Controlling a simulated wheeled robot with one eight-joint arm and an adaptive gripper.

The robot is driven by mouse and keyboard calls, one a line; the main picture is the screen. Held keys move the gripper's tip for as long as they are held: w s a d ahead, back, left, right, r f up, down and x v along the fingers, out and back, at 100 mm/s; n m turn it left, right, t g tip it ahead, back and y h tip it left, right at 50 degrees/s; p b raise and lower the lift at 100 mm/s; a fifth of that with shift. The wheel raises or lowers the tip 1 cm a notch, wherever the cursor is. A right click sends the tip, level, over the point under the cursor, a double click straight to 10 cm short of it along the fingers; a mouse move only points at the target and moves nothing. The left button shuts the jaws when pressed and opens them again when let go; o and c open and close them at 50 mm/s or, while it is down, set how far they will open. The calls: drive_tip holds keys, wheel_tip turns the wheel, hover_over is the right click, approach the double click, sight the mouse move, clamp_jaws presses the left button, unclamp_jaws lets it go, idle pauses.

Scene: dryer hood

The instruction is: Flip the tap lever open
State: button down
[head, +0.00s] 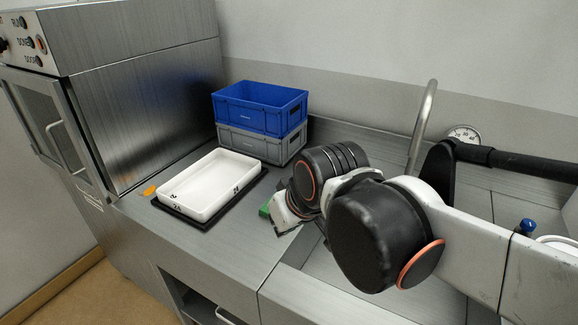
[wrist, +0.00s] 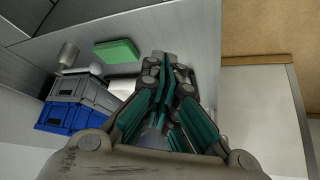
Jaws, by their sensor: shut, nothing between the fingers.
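A curved metal tap spout (head: 424,125) rises at the back right of the counter in the head view, behind my arm. Its base is hidden by my arm, and I cannot make out the lever. My gripper (head: 277,222) is low over the counter in the head view, left of the spout and well apart from it. In the wrist view my gripper (wrist: 170,64) shows its teal-padded fingers shut with nothing between them. The tap does not show clearly in the wrist view.
A white tray (head: 190,211) on a black base lies left of my gripper. A blue crate (head: 258,119) sits on a grey crate (head: 290,150) behind. A green block (wrist: 118,51) is near my gripper. A round dial (head: 464,133) and a blue knob (head: 528,225) are at right.

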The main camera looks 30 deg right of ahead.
drive_tip(key=w+d+r+n+g+y+p, duration=0.1)
drive_tip(key=w+r+p, duration=0.2)
drive_tip(key=w, duration=0.4)
drive_tip(key=w+d+r+n+p, duration=0.1)
drive_tip(key=w+d+r+p, duration=0.1)
drive_tip(key=w+r+p, duration=0.3)
drive_tip(key=w+d+f+n+g+p, duration=0.2)
drive_tip(key=w+d+f+n+p, duration=0.2)
drive_tip(key=w+d, duration=0.6)
wheel_tip(320, 180, down, 2)
drive_tip(key=shift+w+d+f+g+y+p, duration=0.2)
drive_tip(key=shift+w+d+g+y+p, duration=0.25)
drive_tip(key=shift+w, duration=0.6)
drive_tip(key=shift+a, duration=0.2)
drive_tip(key=b+x, duration=0.2)
drive_tip(key=x, duration=0.8)
drive_tip(key=shift+w, duration=0.15)
drive_tip(key=s+d, duration=0.1)
drive_tip(key=s, duration=0.1)
drive_tip(key=shift+s+d+r, duration=0.3)
drive_tip(key=shift+d+r, duration=0.05)
drive_tip(key=shift+d, duration=0.05)
drive_tip(key=shift+s+d+r+b, duration=0.1)
drive_tip(key=shift+s+d+b, duration=0.15)
drive_tip(key=shift+s+b, duration=0.1)
